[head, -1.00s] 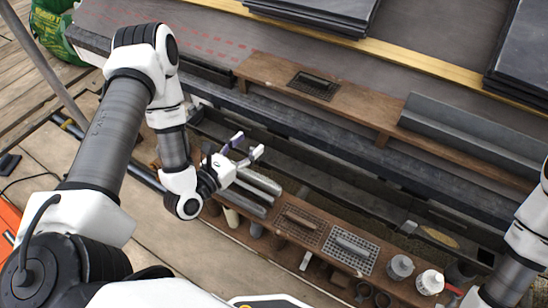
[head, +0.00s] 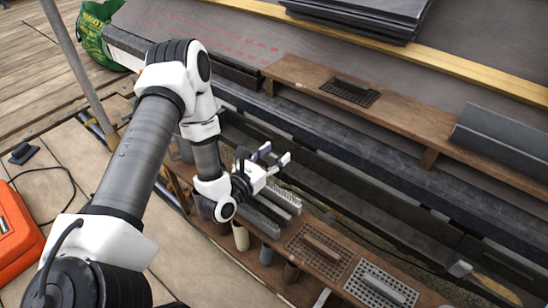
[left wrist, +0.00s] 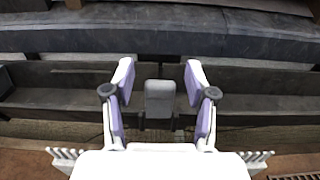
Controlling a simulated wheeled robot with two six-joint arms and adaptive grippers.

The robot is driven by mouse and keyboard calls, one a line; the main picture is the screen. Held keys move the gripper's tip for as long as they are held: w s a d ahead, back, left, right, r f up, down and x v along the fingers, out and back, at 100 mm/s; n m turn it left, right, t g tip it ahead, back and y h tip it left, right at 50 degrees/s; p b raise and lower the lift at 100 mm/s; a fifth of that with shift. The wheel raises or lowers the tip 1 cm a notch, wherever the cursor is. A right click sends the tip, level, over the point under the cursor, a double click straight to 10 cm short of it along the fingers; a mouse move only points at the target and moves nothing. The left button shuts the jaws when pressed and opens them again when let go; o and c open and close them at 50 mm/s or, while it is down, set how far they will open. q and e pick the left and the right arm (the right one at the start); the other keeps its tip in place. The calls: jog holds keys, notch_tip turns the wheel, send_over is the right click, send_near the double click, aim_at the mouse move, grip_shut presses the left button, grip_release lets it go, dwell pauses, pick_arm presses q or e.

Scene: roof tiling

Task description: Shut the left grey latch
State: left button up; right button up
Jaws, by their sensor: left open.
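A small grey latch (left wrist: 160,98) stands in the middle of the left wrist view, at the near side of a dark gutter trough (left wrist: 60,85). Its upper part is a plain grey block, and a darker part shows below it. My left gripper (left wrist: 160,78) is open, with one white and purple finger on each side of the latch and a visible gap to both. In the head view the left gripper (head: 275,156) reaches over the trough, and I cannot make out the latch there. My right gripper is not in view.
A wooden shelf (head: 300,75) with a dark grate (head: 350,91) runs behind the trough. A near wooden rack holds a brown grate (head: 317,252) and a grey grate (head: 381,287). Slates (head: 355,18) lie at the back. An orange case (head: 15,240) is at far left.

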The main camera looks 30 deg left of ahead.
pick_arm(q)
jog(key=shift+c, duration=0.3)
grip_shut()
jog(key=shift+r, duration=0.1)
